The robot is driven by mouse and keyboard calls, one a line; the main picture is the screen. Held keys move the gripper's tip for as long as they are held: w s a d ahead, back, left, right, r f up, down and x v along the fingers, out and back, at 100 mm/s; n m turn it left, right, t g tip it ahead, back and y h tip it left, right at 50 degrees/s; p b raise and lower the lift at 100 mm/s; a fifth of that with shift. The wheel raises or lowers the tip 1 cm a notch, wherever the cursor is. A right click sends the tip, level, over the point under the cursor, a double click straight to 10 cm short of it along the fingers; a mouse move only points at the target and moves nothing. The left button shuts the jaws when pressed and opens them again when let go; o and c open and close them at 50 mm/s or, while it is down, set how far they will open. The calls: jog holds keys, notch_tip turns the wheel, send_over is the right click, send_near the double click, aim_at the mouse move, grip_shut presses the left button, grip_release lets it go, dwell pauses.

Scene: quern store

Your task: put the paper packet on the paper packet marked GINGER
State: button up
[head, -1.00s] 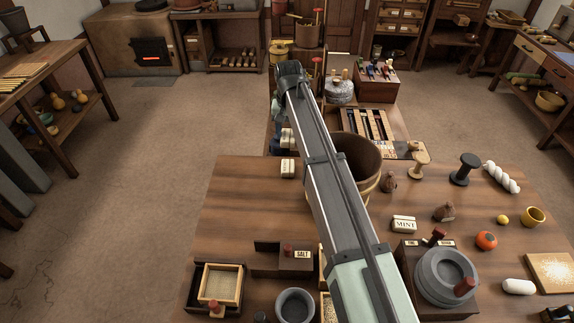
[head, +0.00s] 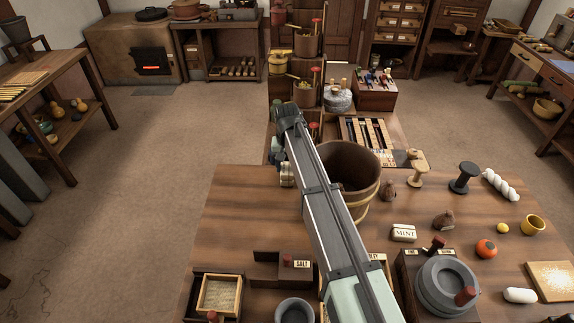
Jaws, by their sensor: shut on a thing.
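My gripper (head: 284,165) is at the left end of my arm, near the far left edge of the wooden table, and is mostly hidden behind my arm. It is shut on a pale paper packet (head: 287,174), of which only a small part shows. The packet is at the place where another pale packet lay on the table, and the two overlap in this view. I cannot tell whether they touch. No GINGER marking is readable. A separate pale packet marked MINT (head: 404,233) lies on the table to the right.
A wooden bucket (head: 361,172) stands close right of my gripper. A SALT box (head: 290,268), a grey quern (head: 447,287) and a sieve box (head: 219,294) stand nearer. Spools, small sacks and a rope fill the right side. The table's left part (head: 240,215) is clear.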

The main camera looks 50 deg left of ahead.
aim_at(287, 168)
jog(key=shift+f, duration=0.1)
jog(key=o, duration=1)
notch_tip(287, 168, up, 12)
jog(key=shift+r, duration=0.2)
dwell(0.3)
